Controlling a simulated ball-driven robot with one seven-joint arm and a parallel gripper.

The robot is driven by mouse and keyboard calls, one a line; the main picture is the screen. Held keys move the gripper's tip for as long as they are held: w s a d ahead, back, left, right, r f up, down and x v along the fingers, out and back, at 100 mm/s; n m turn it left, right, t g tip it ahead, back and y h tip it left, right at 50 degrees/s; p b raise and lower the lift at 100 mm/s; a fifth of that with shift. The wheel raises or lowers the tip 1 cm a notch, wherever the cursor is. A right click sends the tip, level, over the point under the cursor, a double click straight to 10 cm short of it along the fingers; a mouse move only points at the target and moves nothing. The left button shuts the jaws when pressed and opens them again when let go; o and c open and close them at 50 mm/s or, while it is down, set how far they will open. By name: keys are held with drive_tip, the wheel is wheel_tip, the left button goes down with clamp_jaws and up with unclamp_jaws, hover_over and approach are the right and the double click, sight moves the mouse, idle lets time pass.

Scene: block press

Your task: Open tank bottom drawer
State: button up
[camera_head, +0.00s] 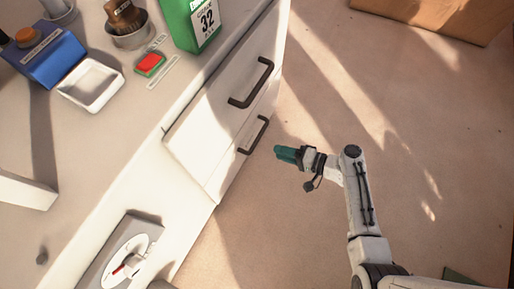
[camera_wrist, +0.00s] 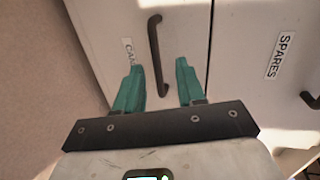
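Two white drawer fronts with dark bar handles face the floor side of the counter. The lower drawer's handle (camera_head: 253,135) is the one nearer my gripper (camera_head: 283,153). Both drawers look shut. In the wrist view, a dark handle (camera_wrist: 156,50) lines up with the gap between my teal fingers (camera_wrist: 160,66). Its drawer front (camera_wrist: 100,30) has a label starting "CA", partly hidden by the left finger. My gripper is open and empty. In the head view it is apart from the handle, with floor showing between them.
A drawer front labelled "SPARES" (camera_wrist: 282,55) is at the right of the wrist view, with its own handle (camera_wrist: 311,100). The counter bears a green container (camera_head: 190,20), a red button (camera_head: 149,63), a white tray (camera_head: 91,84) and a dial (camera_head: 127,262). The floor (camera_head: 340,100) around my arm is clear.

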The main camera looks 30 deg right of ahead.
sight(257, 140)
drive_tip(key=shift+m+t, duration=0.6)
drive_tip(key=shift+m, duration=0.1)
drive_tip(key=b+x, duration=0.1)
drive_tip(key=x, duration=0.2)
drive_tip(key=d+f+b+x, duration=0.1)
drive_tip(key=b+x, duration=0.1)
drive_tip(key=x, duration=0.2)
drive_tip(key=f+b+x, duration=0.1)
drive_tip(key=x, duration=0.3)
drive_tip(key=shift+w+d, duration=0.2)
drive_tip(key=shift+w, duration=0.35)
clamp_jaws()
